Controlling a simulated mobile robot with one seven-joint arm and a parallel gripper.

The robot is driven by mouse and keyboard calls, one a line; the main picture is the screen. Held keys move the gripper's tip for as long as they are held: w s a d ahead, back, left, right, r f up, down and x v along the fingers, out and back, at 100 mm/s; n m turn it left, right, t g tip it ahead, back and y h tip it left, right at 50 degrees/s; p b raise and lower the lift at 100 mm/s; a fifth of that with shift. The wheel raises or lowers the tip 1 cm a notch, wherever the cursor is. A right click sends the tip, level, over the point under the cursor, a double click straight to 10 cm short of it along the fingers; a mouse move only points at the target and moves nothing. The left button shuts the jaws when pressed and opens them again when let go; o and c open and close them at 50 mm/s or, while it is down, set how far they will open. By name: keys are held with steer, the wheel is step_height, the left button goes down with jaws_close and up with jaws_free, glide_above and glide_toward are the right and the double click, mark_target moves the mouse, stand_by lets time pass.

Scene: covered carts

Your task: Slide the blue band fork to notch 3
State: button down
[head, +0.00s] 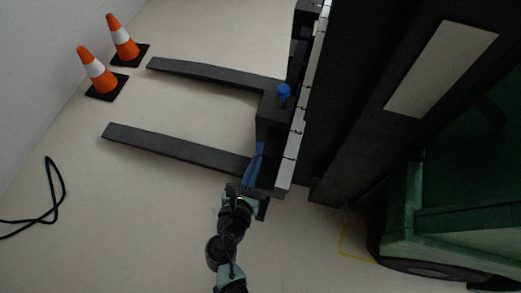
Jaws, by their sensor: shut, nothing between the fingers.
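The blue band fork (175,148) is the nearer of two long dark forks and points left. Its blue band (256,165) is near its heel at the carriage. A blue knob (284,91) stands at the heel of the other fork (210,73). My gripper (243,188) is shut and empty, close beside the near side of the banded fork's heel. I cannot tell whether it touches the fork.
Two orange and white cones (97,74) stand at upper left near the wall. A black cable (54,190) lies on the floor at left. The dark mast and green truck body (450,225) fill the right side.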

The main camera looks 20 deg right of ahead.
mark_target(270, 122)
steer(key=b+x, duration=0.1)
steer(key=x, duration=0.6)
steer(key=b+x, duration=0.1)
steer(key=x, duration=0.3)
steer(key=shift+d+r+b, duration=0.1)
steer(key=shift+r+b, duration=0.25)
steer(key=shift+r, duration=0.1)
steer(key=shift+w+d, duration=0.25)
steer(key=shift+w, duration=0.15)
steer(key=shift+w+d+r, duration=0.25)
steer(key=shift+w+d, duration=0.2)
steer(key=shift+w, duration=0.2)
steer(key=shift+w+f, duration=0.15)
